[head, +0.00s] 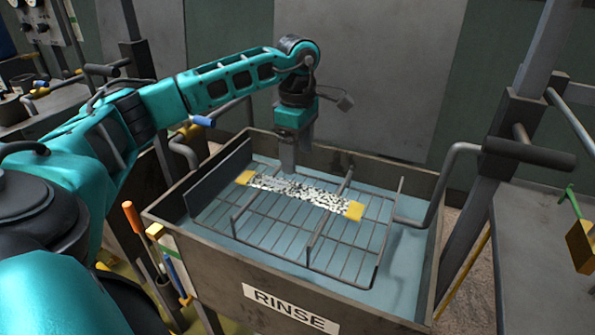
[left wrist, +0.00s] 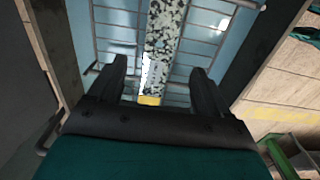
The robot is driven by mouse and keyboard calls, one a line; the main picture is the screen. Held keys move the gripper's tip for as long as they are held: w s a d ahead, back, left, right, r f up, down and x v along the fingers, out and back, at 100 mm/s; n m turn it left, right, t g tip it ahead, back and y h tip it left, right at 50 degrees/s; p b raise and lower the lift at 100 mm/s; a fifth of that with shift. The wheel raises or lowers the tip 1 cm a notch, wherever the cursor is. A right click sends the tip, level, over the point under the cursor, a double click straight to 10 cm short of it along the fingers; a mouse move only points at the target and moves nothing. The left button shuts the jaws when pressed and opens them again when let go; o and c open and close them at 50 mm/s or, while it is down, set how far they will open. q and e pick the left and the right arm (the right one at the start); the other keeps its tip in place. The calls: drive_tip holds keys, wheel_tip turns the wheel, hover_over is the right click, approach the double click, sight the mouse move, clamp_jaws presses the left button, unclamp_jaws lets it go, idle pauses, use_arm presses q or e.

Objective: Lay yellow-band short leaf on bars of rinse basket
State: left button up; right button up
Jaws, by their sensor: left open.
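The short leaf (head: 302,192) is a flat speckled black-and-white strip with yellow bands at both ends. It lies across the wire bars of the rinse basket (head: 345,262), inside the rinse basin. My left gripper (head: 288,168) points down just above the leaf, left of its middle in the head view. In the left wrist view my left gripper (left wrist: 160,78) is open, its two fingers on either side of the leaf (left wrist: 161,55) and apart from it. One yellow end shows between the fingers. My right gripper is not in view.
The basin (head: 262,308), labelled RINSE, has raised walls around the basket. Dark handles and bent grey pipes (head: 452,180) rise at its right. A bench with a yellow block (head: 582,246) stands at far right. Handled tools (head: 132,215) stand at the basin's left front.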

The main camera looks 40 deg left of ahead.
use_arm(q)
wheel_tip(320, 180, up, 4)
drive_tip(key=shift+r, duration=0.1)
idle(0.7)
